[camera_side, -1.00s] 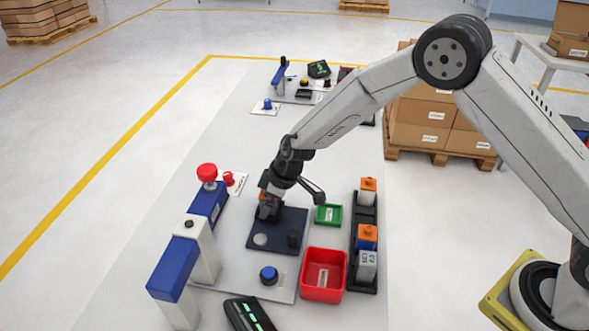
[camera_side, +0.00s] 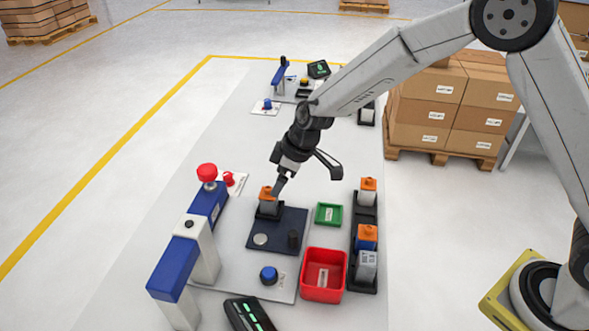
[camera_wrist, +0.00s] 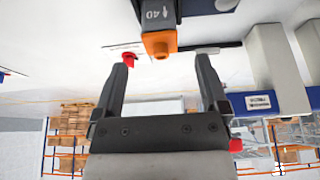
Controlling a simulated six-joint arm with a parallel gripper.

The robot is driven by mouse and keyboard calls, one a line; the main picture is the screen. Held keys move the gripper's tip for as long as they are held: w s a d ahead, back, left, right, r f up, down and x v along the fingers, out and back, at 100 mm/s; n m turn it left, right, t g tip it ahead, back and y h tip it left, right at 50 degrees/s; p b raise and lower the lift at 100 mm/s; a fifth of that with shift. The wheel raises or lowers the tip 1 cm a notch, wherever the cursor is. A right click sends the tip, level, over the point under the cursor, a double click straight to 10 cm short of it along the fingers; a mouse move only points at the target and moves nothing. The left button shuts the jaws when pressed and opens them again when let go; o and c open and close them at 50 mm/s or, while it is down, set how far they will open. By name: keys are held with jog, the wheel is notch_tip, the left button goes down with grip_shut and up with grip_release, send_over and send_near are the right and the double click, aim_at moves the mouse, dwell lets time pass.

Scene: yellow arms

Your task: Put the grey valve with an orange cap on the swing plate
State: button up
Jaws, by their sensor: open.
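A grey valve with an orange cap (camera_side: 268,201) stands upright in a black seat at the far-left corner of the dark blue plate (camera_side: 275,247), which seems to be the swing plate. A silver disc and a short black post are also on this plate. My gripper (camera_side: 278,188) is just above and beside the cap. The wrist view shows the orange cap (camera_wrist: 158,44) and grey body marked 40 beyond the open, empty fingers (camera_wrist: 165,62), apart from them.
A black rack (camera_side: 353,262) at right holds a white valve with orange cap (camera_side: 368,190), a blue one (camera_side: 367,238) and a grey block (camera_side: 366,266). A red bin (camera_side: 323,292), green tray (camera_side: 328,214) and blue-and-white frame (camera_side: 203,245) stand around the plate.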

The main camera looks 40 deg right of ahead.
jog(key=shift+v, duration=1.9)
jog(key=s+d+r+m+t+h, duration=0.2)
jog(key=s+d+m, duration=0.1)
jog(key=d, duration=0.4)
jog(key=s+d+r+m+t+h, duration=0.1)
jog(key=s+d+r+m+t, duration=0.1)
jog(key=s+d+m, duration=0.3)
jog(key=s+d+f+g, duration=0.2)
jog(key=s, duration=0.4)
jog(key=s+d+f+m+g, duration=0.1)
jog(key=s+d+g, duration=0.1)
jog(key=s, duration=0.5)
jog(key=shift+f+g, duration=0.3)
jog(key=shift+f, duration=0.05)
jog(key=shift+s, duration=0.1)
jog(key=shift+c, duration=0.2)
